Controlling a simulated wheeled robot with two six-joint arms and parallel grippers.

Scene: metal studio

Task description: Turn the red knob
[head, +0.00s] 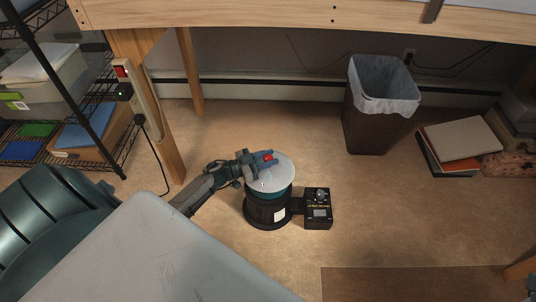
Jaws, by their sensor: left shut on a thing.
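The red knob (268,157) sits on the pale round top (284,171) of a dark cylindrical device (268,212) on the floor. My left gripper (267,158) reaches in from the left and is shut on the red knob, with a finger on each side of it. The fingers hide part of the knob. A black control box (318,209) with a dial is attached to the right side of the device. My right gripper is not in the head view.
A wooden bench edge (330,17) runs overhead, with a wooden leg (147,90) at left. A wire shelf stands far left. A lined trash bin (366,128) and stacked books (460,139) are behind right. Open floor lies around the device's right side.

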